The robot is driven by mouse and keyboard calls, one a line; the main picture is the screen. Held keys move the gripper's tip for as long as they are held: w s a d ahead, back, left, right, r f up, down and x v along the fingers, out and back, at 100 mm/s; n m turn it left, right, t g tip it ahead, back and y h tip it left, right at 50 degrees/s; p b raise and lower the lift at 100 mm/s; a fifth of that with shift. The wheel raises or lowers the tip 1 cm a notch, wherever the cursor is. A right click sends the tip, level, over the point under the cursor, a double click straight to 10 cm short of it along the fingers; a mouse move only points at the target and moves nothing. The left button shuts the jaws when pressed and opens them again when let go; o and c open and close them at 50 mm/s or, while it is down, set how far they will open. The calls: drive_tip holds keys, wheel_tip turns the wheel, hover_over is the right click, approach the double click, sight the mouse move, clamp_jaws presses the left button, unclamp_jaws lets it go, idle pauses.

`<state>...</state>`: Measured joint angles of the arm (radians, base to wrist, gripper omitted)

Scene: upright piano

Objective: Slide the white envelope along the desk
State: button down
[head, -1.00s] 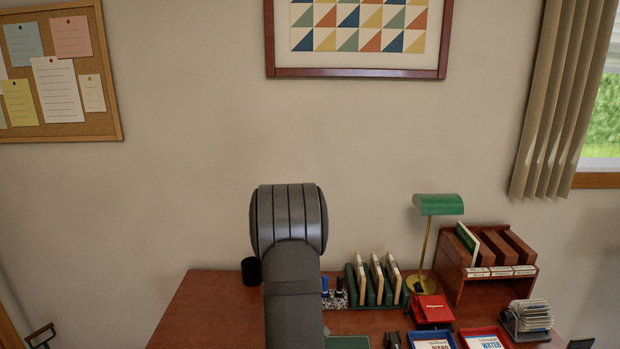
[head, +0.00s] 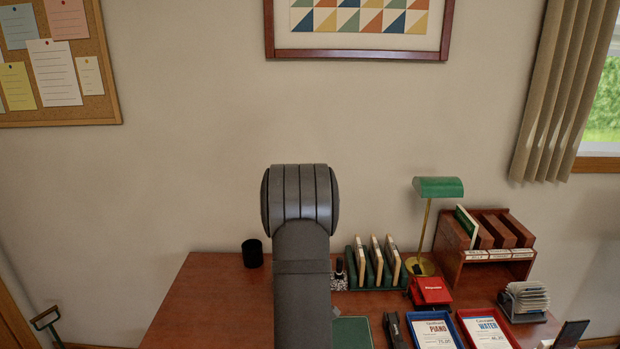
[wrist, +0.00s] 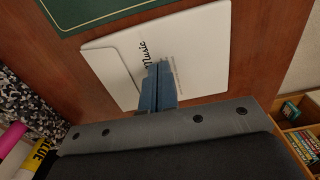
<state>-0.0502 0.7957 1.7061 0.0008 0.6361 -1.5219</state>
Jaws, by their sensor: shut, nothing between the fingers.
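The white envelope (wrist: 205,50) lies flat on the brown desk (wrist: 275,35) in the wrist view, with the word "Music" and smaller lines printed on it. My gripper (wrist: 158,72) is over the envelope near its middle, its blue-grey fingers together and empty. I cannot tell whether the fingertips touch the paper. In the head view the desk (head: 210,300) shows, but my arm blocks the middle and the envelope is not to be made out there.
A green desk pad (wrist: 90,8) lies beside the envelope. On the desk stand a black cup (head: 252,253), a green lamp (head: 438,187), a wooden sorter (head: 480,245), a red box (head: 430,290), and trays with PIANO (head: 433,330) and WATER (head: 488,328) cards. The left of the desk is clear.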

drive_tip(key=shift+s+d+f, duration=0.2)
drive_tip(key=shift+d, duration=0.05)
drive_tip(key=shift+d, duration=0.65)
drive_tip(key=shift+d+r, duration=0.1)
drive_tip(key=shift+d, duration=0.05)
drive_tip(key=shift+w+d+r, duration=0.1)
drive_tip(key=shift+d+r, duration=0.05)
drive_tip(key=shift+d, duration=0.45)
drive_tip(key=shift+d, duration=0.15)
drive_tip(key=shift+d, duration=0.6)
drive_tip(key=shift+d, duration=0.1)
